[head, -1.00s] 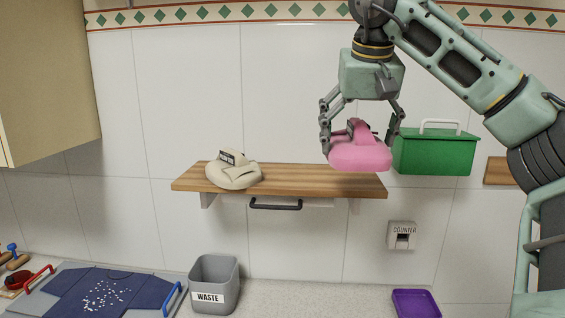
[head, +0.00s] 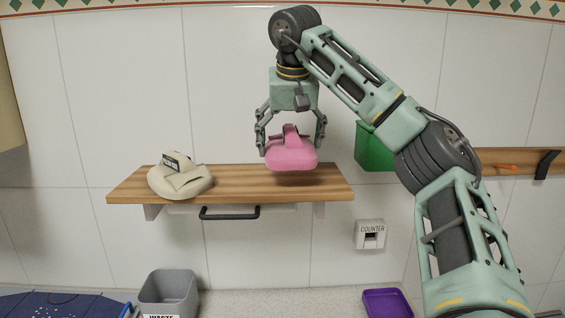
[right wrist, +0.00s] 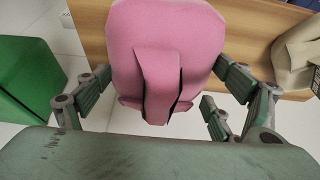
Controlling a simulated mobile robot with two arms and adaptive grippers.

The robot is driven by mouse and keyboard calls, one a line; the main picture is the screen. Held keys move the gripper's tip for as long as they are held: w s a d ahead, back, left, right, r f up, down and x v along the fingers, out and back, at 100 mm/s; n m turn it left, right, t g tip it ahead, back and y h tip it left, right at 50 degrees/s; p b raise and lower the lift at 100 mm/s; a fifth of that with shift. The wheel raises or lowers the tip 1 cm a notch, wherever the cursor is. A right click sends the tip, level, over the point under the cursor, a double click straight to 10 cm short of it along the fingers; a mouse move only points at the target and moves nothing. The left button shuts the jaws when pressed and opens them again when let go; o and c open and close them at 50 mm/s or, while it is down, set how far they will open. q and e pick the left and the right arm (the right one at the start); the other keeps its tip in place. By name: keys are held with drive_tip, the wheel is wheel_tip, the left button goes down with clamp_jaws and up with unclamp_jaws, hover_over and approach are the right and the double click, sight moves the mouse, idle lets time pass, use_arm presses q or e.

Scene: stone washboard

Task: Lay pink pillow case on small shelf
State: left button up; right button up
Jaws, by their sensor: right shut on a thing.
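The pink pillow case (head: 291,156) is a folded, rounded bundle with a raised strap-like part on top. It is over the right half of the small wooden shelf (head: 240,182), with a dark shadow on the wood below it. I cannot tell whether it touches the shelf. My right gripper (head: 290,147) points down and is shut on the pillow case. In the right wrist view, the pillow case (right wrist: 165,50) lies between the fingers, with the wooden shelf (right wrist: 90,30) behind it. My left gripper is not in view.
A beige folded item with a dark label (head: 180,180) lies on the shelf's left half. A green box (head: 372,150) is right of the shelf, partly behind my arm.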

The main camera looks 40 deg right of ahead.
drive_tip(key=shift+w+f+p, duration=0.25)
drive_tip(key=shift+w, duration=0.3)
drive_tip(key=shift+w+f+p, duration=0.2)
drive_tip(key=shift+w+p, duration=0.05)
drive_tip(key=shift+w, duration=0.25)
drive_tip(key=shift+w+f, duration=0.15)
drive_tip(key=shift+f, duration=0.05)
wheel_tip(320, 180, down, 3)
drive_tip(key=shift+f+p, duration=0.15)
drive_tip(key=shift+p, duration=0.25)
drive_tip(key=shift+d+f, duration=0.1)
drive_tip(key=shift+f, duration=0.25)
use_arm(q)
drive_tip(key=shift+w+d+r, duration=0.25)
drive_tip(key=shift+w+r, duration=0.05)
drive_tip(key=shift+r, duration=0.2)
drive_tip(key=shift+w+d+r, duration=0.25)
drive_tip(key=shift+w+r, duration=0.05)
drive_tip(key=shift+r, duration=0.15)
use_arm(e)
drive_tip(key=shift+a, duration=0.2)
drive_tip(key=o, duration=0.9)
drive_tip(key=shift+c, duration=0.2)
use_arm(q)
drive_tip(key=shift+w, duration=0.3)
use_arm(e)
drive_tip(key=shift+o, duration=1.2)
drive_tip(key=shift+d+f, duration=0.1)
